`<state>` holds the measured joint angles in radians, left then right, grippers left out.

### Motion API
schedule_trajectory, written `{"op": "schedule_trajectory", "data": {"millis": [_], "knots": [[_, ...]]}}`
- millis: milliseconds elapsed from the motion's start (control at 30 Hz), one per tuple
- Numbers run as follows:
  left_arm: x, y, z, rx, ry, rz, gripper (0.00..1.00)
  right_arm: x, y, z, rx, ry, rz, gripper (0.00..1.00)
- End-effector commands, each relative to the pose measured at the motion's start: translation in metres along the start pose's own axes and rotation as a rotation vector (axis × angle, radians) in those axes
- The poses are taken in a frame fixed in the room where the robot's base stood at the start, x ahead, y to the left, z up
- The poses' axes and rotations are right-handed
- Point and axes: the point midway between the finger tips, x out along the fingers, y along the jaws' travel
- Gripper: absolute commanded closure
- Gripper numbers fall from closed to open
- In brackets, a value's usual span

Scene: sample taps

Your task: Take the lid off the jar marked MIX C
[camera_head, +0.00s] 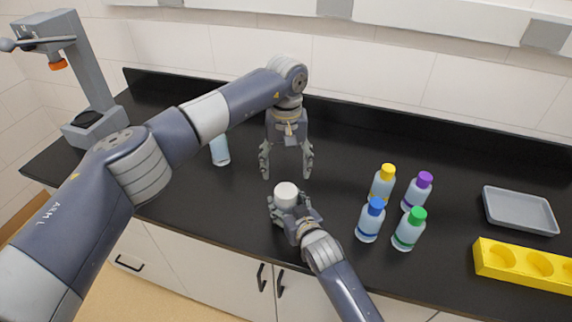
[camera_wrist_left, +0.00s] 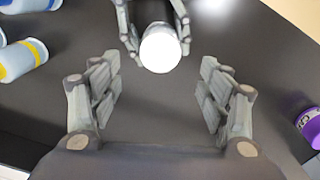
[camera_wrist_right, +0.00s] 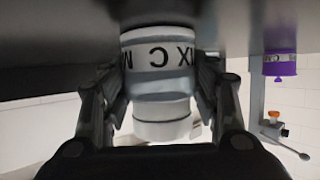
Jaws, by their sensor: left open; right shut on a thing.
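A white-lidded jar is held upright at the counter's front edge in the head view, its round lid (camera_head: 286,189) facing up. In the right wrist view, which is upside down, the jar (camera_wrist_right: 160,58) shows the label MIX C, and its white lid (camera_wrist_right: 162,128) is on it. My right gripper (camera_head: 294,210) is shut on the jar's body from the front right. My left gripper (camera_head: 286,172) is open and empty, pointing down just behind and above the jar. In the left wrist view the lid (camera_wrist_left: 160,50) lies beyond the open fingers (camera_wrist_left: 157,88), apart from them.
Bottles with yellow (camera_head: 387,171), purple (camera_head: 424,179), blue (camera_head: 376,205) and green (camera_head: 417,214) caps stand to the right. A grey tray (camera_head: 522,228) and yellow rack (camera_head: 487,264) lie farther right. A pale bottle (camera_head: 219,152) stands left, partly behind my left arm. A purple labelled container (camera_wrist_right: 280,65) shows in the right wrist view.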

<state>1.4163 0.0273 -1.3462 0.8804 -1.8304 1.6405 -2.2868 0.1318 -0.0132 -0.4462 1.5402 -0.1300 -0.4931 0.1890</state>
Motion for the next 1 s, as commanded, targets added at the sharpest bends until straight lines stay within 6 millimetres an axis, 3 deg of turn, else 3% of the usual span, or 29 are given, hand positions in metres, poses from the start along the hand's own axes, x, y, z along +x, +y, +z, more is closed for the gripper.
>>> {"op": "schedule_trajectory", "data": {"millis": [200, 433, 800, 1000], "knots": [[0.000, -0.001, -0.001, 0.246, 0.001, -0.001, 0.30, 0.000, 0.000, 0.003, 0.000, -0.007, 0.000, 1.00], [0.005, -0.001, 0.000, 0.341, -0.001, -0.001, 0.30, 0.000, 0.000, 0.004, 0.000, -0.008, 0.000, 1.00], [0.058, 0.000, 0.001, 0.342, -0.003, -0.001, 0.30, 0.000, 0.000, 0.004, 0.000, -0.008, 0.000, 1.00], [0.077, 0.000, 0.000, 0.342, -0.001, -0.001, 0.30, 0.000, 0.000, 0.004, 0.000, -0.009, 0.000, 1.00]]}}
